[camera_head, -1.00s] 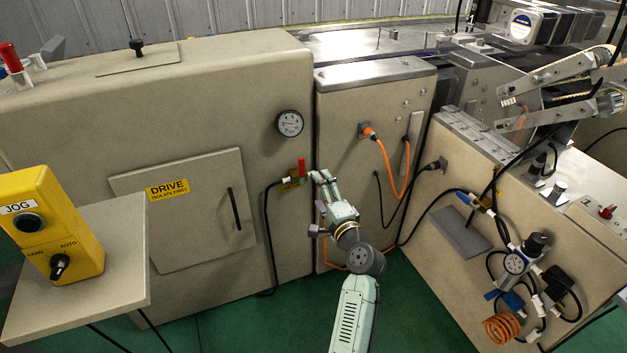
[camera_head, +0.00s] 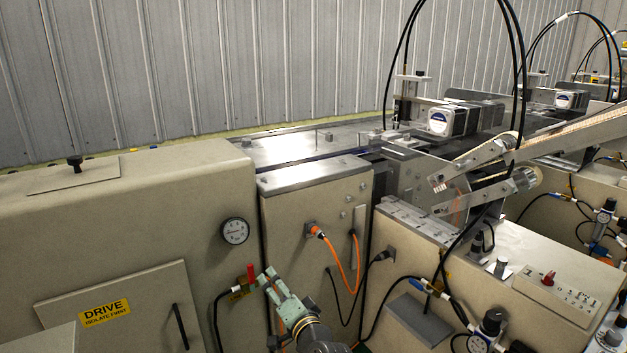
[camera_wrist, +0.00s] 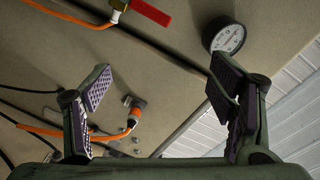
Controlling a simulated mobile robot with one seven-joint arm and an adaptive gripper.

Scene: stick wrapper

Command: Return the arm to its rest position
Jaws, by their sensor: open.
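My gripper (camera_head: 268,279) is in front of the beige machine, low in the middle of the head view, beside a red-handled valve (camera_head: 251,272). In the wrist view my gripper (camera_wrist: 160,100) shows both padded fingers spread wide apart with nothing between them. The red handle (camera_wrist: 151,12) shows at the top of the wrist view, beyond the fingers and apart from them. My forearm is cut off by the bottom edge of the head view.
A pressure gauge (camera_head: 235,231) and a cabinet door with a DRIVE label (camera_head: 105,313) are to the left. An orange cable (camera_head: 330,252) and black cables hang to the right. A beige side cabinet (camera_head: 480,290) with hoses and fittings stands further right.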

